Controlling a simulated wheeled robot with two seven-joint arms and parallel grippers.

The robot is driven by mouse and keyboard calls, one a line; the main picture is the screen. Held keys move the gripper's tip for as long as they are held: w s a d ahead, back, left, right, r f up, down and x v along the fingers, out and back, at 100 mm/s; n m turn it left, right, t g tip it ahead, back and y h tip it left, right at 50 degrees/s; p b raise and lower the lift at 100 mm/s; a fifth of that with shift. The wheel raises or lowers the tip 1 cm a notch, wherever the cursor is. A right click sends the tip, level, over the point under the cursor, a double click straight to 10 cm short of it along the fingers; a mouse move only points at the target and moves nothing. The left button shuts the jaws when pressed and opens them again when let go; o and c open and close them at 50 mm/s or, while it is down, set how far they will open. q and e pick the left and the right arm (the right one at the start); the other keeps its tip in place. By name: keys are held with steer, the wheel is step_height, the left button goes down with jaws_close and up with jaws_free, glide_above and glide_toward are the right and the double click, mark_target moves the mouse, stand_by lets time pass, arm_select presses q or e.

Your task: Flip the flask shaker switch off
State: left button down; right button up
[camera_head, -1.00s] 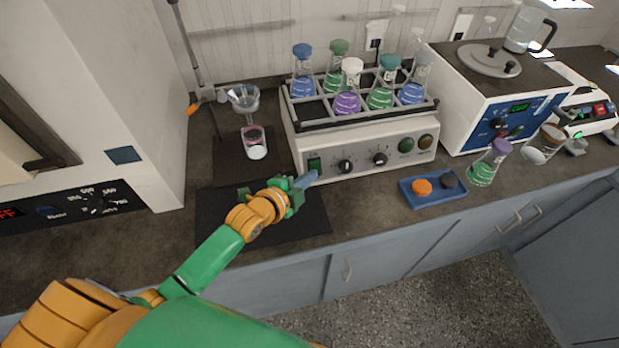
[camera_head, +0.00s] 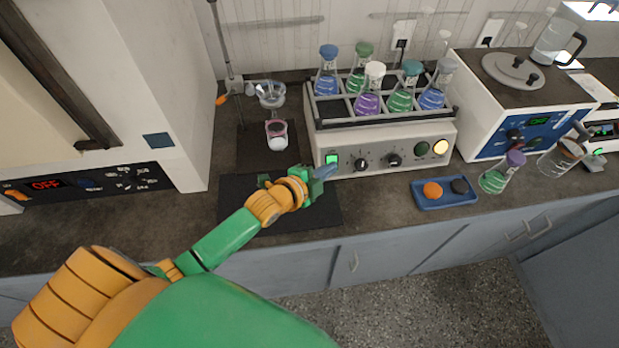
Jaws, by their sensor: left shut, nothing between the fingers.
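The flask shaker (camera_head: 345,135) stands at the back of the bench with several stoppered flasks (camera_head: 368,98) in its rack. Its green switch (camera_head: 331,159) at the left of the front panel is lit. On the same panel, the right lamp (camera_head: 440,147) glows pale yellow and the green lamp (camera_head: 421,149) beside it is dark. My left gripper (camera_head: 325,173) is shut and empty, just below and in front of the switch. I cannot tell whether its fingertips touch the panel. My right gripper is out of view.
A dark mat (camera_head: 290,216) lies under my left forearm. A blue tray (camera_head: 446,204) with two stoppers and a green flask (camera_head: 497,176) stand to the right. A stand with a funnel (camera_head: 270,95) is left of the shaker.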

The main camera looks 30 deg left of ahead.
arm_select(q)
steer(key=v, duration=1.1)
steer(key=shift+w+d+r+b, duration=0.15)
steer(key=shift+d+r+b, duration=0.1)
steer(key=shift+r+b, duration=0.15)
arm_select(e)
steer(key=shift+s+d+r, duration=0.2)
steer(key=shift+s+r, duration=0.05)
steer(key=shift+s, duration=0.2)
